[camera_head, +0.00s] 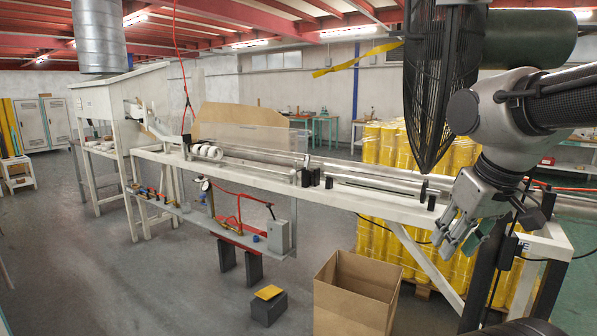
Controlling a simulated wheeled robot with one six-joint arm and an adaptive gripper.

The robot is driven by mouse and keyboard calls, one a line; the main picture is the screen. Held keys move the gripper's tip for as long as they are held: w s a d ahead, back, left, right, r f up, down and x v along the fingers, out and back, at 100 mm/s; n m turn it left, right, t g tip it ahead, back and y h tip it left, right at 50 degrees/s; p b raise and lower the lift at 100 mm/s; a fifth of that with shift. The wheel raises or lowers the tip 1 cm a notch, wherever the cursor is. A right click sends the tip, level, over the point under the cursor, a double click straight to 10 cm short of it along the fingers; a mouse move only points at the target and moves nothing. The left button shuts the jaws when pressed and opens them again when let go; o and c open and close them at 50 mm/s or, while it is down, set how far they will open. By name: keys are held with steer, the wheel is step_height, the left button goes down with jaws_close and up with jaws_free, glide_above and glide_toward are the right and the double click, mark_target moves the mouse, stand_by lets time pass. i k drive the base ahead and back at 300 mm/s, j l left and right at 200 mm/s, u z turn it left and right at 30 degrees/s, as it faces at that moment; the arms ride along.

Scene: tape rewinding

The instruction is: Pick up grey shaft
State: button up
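A long grey shaft (385,190) lies along the top of the white bench (380,207), between small black supports. Another grey bar or rail runs parallel behind it, and I cannot tell for certain which one is the named shaft. My gripper (453,240) hangs at the right, in front of the bench's right part, with its fingers pointing down and left. The fingers are spread and nothing shows between them. The gripper appears apart from the shaft, and my arm hides part of the bench's right end.
White rolls (207,152) sit at the bench's left part. An open cardboard box (345,310) stands on the floor in front, beside a dark block with a yellow top (268,293). A black caged fan (437,85) hangs near my arm. Yellow rolls (385,238) stand behind the bench.

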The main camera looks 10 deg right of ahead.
mark_target(414, 189)
steer(key=i+u, duration=0.1)
steer(key=u, duration=0.25)
steer(key=i, duration=1.85)
steer(key=i+z, duration=0.25)
steer(key=z, duration=0.15)
steer(key=i+j+z, duration=0.15)
steer(key=i+z, duration=0.2)
steer(key=i+j+z, duration=0.15)
steer(key=z, duration=0.45)
